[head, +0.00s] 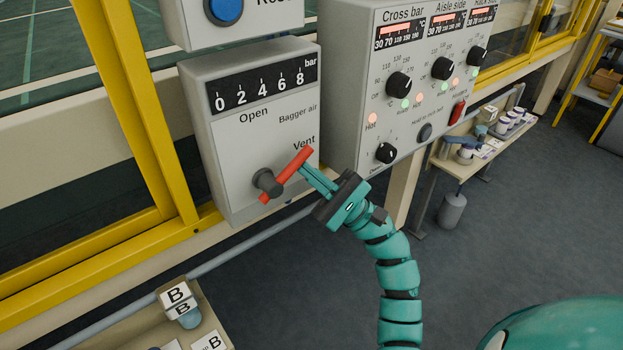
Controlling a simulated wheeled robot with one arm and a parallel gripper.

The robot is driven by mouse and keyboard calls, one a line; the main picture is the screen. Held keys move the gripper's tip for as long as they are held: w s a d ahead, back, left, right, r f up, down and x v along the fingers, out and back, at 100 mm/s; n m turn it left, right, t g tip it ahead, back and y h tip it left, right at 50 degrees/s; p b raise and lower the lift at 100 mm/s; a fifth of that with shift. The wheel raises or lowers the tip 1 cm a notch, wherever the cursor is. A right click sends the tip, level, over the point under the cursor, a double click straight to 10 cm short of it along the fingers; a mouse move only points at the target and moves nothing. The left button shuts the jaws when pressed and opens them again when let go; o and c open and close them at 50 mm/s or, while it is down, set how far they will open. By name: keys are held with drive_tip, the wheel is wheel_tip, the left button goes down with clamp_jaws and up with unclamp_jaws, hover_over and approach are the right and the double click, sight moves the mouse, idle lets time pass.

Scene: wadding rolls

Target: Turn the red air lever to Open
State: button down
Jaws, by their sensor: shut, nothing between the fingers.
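The red air lever (291,171) is on the front of the grey Bagger air box (215,150), mounted on a dark round hub (266,183). Its long end slants up and right, towards the word Vent (304,143). The word Open (254,117) is printed above the hub, under the bar scale (262,89). My teal gripper (304,170) is shut and empty. Its fingertips are at the lever's right side, near the upper end. I cannot tell whether they touch it.
A larger control box (350,110) with black knobs and lit lamps stands to the right. A box with a blue button (224,9) is above. Yellow frame posts (150,120) are at left. A grey pipe (245,248) runs below.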

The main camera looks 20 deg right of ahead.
sight(304, 158)
drive_tip(key=shift+n+g+b, duration=0.5)
drive_tip(key=shift+n+b, duration=0.2)
drive_tip(key=shift+b, duration=0.5)
drive_tip(key=r+n+g+b, duration=0.1)
drive_tip(key=n+b, duration=0.1)
drive_tip(key=r+n+g+h+b, duration=0.1)
drive_tip(key=g+b, duration=0.1)
drive_tip(key=b, duration=0.1)
drive_tip(key=r+n+g+b, duration=0.1)
drive_tip(key=n+g+b, duration=0.1)
drive_tip(key=b, duration=0.1)
drive_tip(key=shift+s+a+r+n+h, duration=0.1)
drive_tip(key=shift+s+a+n+h, duration=0.05)
drive_tip(key=shift+a+n+h, duration=0.2)
drive_tip(key=shift+s+a+r+n+g+h+b, duration=0.1)
drive_tip(key=shift+a+r+n+g+h+b, duration=0.25)
drive_tip(key=shift+r+n+g+h+b, duration=0.35)
drive_tip(key=shift+s+a+r+n+g+h+b, duration=0.15)
drive_tip(key=shift+a+r+n+g+h+b, duration=0.15)
drive_tip(key=shift+n+h, duration=0.2)
drive_tip(key=shift+s+a+r+n+g+h, duration=0.15)
drive_tip(key=shift+a+r+n+h, duration=0.2)
drive_tip(key=shift+h, duration=0.2)
drive_tip(key=shift+a+r+n+g+h, duration=0.15)
drive_tip(key=shift+a+n+h, duration=0.1)
drive_tip(key=shift+n+h, duration=0.2)
